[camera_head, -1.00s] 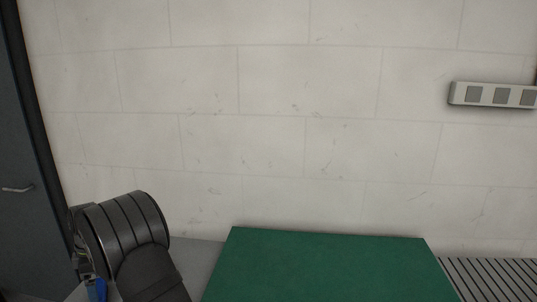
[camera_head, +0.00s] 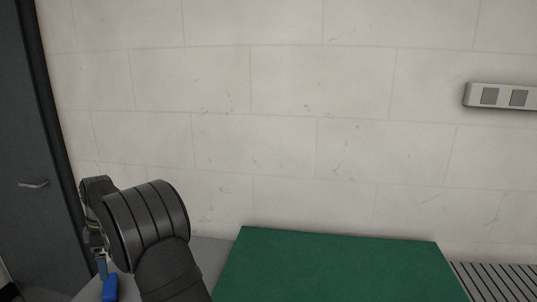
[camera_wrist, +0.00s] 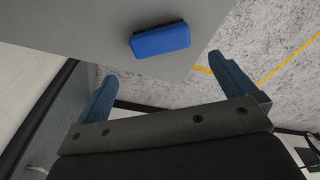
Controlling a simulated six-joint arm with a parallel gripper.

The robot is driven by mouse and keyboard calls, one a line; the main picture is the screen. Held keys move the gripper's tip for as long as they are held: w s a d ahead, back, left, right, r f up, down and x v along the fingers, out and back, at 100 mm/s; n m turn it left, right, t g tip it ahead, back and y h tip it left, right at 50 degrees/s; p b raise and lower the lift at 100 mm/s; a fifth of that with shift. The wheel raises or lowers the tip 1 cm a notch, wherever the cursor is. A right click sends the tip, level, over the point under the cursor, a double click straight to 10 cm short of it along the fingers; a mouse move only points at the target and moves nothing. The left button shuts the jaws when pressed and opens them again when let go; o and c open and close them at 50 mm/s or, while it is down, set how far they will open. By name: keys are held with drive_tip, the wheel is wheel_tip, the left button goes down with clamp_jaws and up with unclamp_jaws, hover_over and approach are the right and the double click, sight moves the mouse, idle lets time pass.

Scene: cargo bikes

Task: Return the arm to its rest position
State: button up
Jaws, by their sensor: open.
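My arm rises at the lower left of the head view, its dark ribbed joint in front of the wall. My gripper shows in the wrist view (camera_wrist: 160,78) with its two blue fingers spread wide apart and nothing between them. A blue box-like object (camera_wrist: 160,40) lies on a grey surface (camera_wrist: 100,25) beyond the fingers, apart from them. In the head view a blue object (camera_head: 110,288) shows at the lower left beside my arm.
A green surface (camera_head: 330,265) lies at the bottom centre, with a slatted grate (camera_head: 498,280) to its right. A dark door (camera_head: 30,140) is at left. The wrist view shows speckled floor with yellow lines.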

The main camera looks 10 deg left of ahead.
sight(109, 284)
drive_tip(key=f, duration=0.7)
drive_tip(key=s+a+f, duration=0.1)
drive_tip(key=f, duration=0.2)
drive_tip(key=shift+f, duration=0.25)
drive_tip(key=r, duration=0.4)
drive_tip(key=shift+w+d+r, duration=0.1)
drive_tip(key=shift+w+r, duration=0.1)
drive_tip(key=shift+r, duration=0.15)
drive_tip(key=w+d+r, duration=0.5)
drive_tip(key=d+r, duration=0.2)
drive_tip(key=d, duration=0.4)
drive_tip(key=w+d+m+t, duration=0.1)
drive_tip(key=w+d+m, duration=0.5)
drive_tip(key=w+d, duration=0.5)
drive_tip(key=w+d+m, duration=0.5)
drive_tip(key=w+d, duration=0.3)
drive_tip(key=d, duration=0.6)
drive_tip(key=w+d+m, duration=0.1)
drive_tip(key=d+m, duration=0.2)
drive_tip(key=d, duration=0.7)
drive_tip(key=w+d+m, duration=0.1)
drive_tip(key=d+m, duration=0.3)
drive_tip(key=d, duration=0.7)
drive_tip(key=w+d+m+t, duration=0.1)
drive_tip(key=d+m, duration=0.3)
drive_tip(key=d, duration=0.6)
drive_tip(key=shift+w+d+f+h, duration=0.2)
drive_tip(key=shift+w+f+h, duration=0.15)
drive_tip(key=shift+w+h, duration=0.05)
